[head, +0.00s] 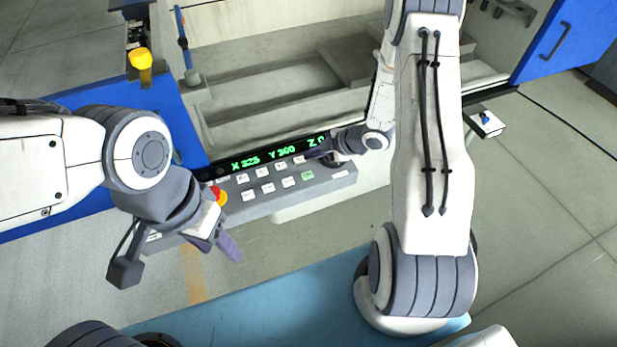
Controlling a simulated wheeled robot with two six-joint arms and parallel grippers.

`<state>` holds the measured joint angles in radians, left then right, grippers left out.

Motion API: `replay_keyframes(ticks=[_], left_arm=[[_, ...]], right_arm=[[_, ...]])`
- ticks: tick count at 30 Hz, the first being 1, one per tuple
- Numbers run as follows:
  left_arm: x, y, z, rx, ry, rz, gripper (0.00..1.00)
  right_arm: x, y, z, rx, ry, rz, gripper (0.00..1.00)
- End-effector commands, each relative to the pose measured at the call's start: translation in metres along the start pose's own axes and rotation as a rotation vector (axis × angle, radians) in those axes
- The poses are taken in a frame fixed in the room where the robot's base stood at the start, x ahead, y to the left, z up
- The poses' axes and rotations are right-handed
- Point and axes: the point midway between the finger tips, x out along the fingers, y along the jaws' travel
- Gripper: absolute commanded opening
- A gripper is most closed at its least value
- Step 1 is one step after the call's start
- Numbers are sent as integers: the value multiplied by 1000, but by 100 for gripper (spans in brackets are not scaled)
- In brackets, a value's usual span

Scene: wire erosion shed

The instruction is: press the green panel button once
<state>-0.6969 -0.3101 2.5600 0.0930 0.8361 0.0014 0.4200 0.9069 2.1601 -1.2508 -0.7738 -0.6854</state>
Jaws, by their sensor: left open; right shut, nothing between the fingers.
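The green panel button (307,176) is at the right end of the lower row on the grey control panel (262,207), in the head view. My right gripper (313,155) is shut and empty. Its fingertips point left across the panel's upper right part, just above the green button in the picture and covering part of the display's right end. I cannot tell whether they touch the panel. My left gripper (217,246) is open and empty, in front of the panel's left end, pointing down and right.
A red stop button (220,194) sits at the panel's left end beside my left wrist. Several white buttons (262,172) surround the green one, under a display (270,155) with green digits. A blue mat (270,300) lies in front.

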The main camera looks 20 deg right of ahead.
Motion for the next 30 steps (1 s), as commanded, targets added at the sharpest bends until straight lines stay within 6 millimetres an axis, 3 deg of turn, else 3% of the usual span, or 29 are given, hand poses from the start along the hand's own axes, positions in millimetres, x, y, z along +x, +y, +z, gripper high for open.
replay_keyframes(ticks=[1,6,12,30], left_arm=[[13,-1,1,0,0,0,50],[35,-2,2,2,0,0,50],[50,-4,3,2,0,0,50],[50,-4,3,2,0,0,50]], right_arm=[[10,-7,7,1,0,0,0],[28,-20,20,0,0,1,0],[40,-29,30,-1,0,1,0],[41,-30,30,0,0,1,0]])
